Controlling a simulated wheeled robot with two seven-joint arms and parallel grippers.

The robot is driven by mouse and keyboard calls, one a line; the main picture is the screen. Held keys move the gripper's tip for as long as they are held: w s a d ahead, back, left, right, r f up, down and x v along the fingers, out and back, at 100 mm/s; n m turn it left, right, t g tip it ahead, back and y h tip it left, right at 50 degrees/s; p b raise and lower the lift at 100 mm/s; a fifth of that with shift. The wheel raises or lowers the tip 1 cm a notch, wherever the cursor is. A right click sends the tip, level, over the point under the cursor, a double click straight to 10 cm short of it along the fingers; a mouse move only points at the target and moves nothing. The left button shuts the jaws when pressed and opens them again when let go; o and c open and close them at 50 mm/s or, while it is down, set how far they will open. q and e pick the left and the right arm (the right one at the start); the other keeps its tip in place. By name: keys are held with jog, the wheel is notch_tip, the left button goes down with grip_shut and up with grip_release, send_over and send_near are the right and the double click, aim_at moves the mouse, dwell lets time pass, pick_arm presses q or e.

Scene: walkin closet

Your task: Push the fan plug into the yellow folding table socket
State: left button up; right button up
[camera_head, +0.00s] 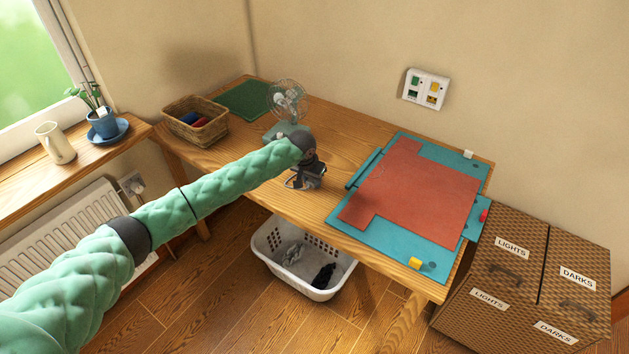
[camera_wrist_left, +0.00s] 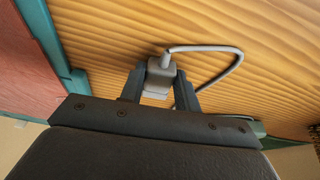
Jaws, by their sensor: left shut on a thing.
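My left gripper (camera_head: 309,178) is low over the wooden table, in front of the fan (camera_head: 287,98). In the left wrist view its two fingers (camera_wrist_left: 158,90) are shut on the pale grey fan plug (camera_wrist_left: 159,76), with a grey cable looping off to the right. The plug is hard to make out in the head view. A white wall plate (camera_head: 426,78) with several coloured sockets is above the table, apart from the gripper. My right gripper is not in view.
A wicker basket (camera_head: 195,120) is at the back left. A white laundry basket (camera_head: 345,268) stands below, and labelled hampers (camera_head: 510,290) at right.

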aim_at(311, 181)
pick_arm(q)
jog(key=shift+r+p, duration=2.55)
jog(key=shift+r, duration=0.4)
